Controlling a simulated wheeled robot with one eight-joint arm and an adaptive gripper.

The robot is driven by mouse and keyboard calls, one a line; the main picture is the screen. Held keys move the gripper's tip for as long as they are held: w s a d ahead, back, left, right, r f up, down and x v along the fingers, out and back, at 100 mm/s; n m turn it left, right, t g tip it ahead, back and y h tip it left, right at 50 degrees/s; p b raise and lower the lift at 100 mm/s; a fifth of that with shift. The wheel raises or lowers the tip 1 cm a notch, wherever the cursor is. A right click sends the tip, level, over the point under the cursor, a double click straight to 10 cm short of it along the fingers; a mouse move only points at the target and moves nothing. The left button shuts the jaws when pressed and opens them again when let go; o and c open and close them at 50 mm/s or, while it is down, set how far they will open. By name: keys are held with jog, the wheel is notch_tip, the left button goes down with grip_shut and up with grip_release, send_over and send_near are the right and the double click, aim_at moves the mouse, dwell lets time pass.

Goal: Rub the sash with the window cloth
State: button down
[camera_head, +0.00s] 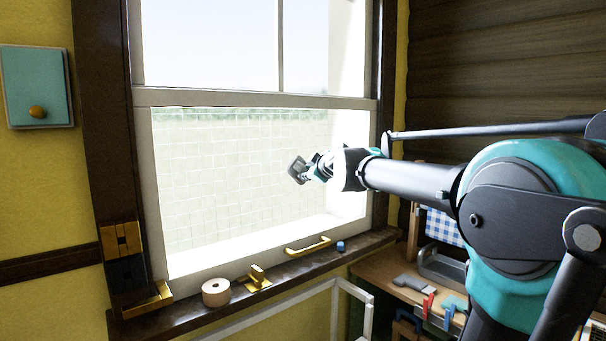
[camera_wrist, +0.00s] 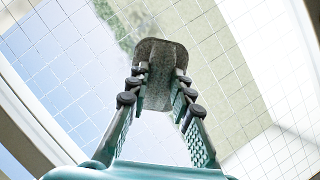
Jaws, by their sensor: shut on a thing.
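The window sash (camera_head: 145,200) has a white frame and gridded glass and stands in a dark wooden frame. Its glass fills most of the wrist view (camera_wrist: 75,75). A grey cloth (camera_head: 296,170), folded or pad-like, is held in front of the glass; it also shows in the wrist view (camera_wrist: 160,58). My gripper (camera_head: 311,168) is shut on the cloth, with its fingers on both sides of it in the wrist view (camera_wrist: 158,85). I cannot tell whether the cloth touches the glass. The cloth's far face is hidden.
On the dark sill stand a beige tape roll (camera_head: 216,292), a brass latch (camera_head: 257,278), a brass handle (camera_head: 308,245) and a small blue item (camera_head: 340,246). A wooden bench (camera_head: 385,270) with a grey tray (camera_head: 440,265) and clips is at lower right. A white rail (camera_head: 350,290) runs below the sill.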

jog(key=w+d, duration=0.6)
jog(key=d, duration=0.2)
jog(key=shift+d, duration=0.25)
dwell(0.9)
jog(key=shift+s+d, duration=0.9)
jog(key=shift+s, duration=0.3)
jog(key=shift+s+d, duration=0.85)
jog(key=shift+s, duration=0.35)
jog(key=shift+s+d, duration=0.9)
jog(key=shift+s, duration=0.3)
jog(key=w+a+f, duration=0.2)
jog(key=w+a, duration=0.2)
jog(key=w, duration=0.1)
jog(key=shift+w, duration=0.35)
